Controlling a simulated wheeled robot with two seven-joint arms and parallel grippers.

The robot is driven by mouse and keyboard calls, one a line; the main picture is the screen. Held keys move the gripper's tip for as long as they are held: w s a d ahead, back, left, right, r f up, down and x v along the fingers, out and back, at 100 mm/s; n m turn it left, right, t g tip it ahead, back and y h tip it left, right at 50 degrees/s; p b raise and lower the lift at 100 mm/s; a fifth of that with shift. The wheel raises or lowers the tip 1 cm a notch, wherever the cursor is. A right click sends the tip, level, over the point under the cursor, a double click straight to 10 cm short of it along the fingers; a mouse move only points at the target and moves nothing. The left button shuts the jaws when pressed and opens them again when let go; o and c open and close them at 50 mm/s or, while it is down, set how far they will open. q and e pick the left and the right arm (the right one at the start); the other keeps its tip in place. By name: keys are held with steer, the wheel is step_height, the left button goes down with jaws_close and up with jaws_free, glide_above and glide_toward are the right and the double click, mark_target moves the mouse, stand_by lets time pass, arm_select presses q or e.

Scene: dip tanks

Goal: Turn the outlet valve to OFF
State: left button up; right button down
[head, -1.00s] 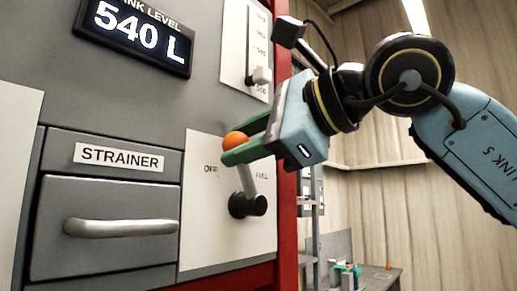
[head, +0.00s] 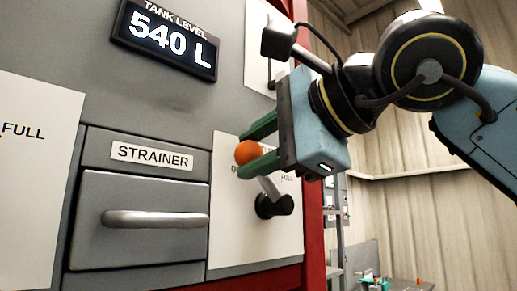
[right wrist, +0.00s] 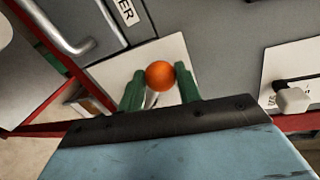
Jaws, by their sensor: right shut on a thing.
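The valve lever (head: 268,187) has an orange ball knob (head: 248,152) and a black pivot (head: 273,206) on a white plate (head: 230,235). It leans up and left from the pivot, towards the plate's left-hand label, which the gripper partly covers. The plate's right-hand label, FULL, is partly visible. My right gripper (head: 250,151) is shut on the knob, one green finger above it and one below. In the right wrist view the knob (right wrist: 160,75) sits between both fingers. My left gripper is not in view.
A strainer drawer (head: 138,235) with a bar handle (head: 155,218) is left of the valve. A tank level display (head: 166,38) reads 540 L above. A red frame post (head: 312,215) stands right of the plate. Another white plate (head: 35,200) marked FULL is at far left.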

steer(key=c, duration=1)
jaws_free()
steer(key=shift+s, duration=0.1)
steer(key=b+v, duration=0.2)
steer(key=v, duration=1.1)
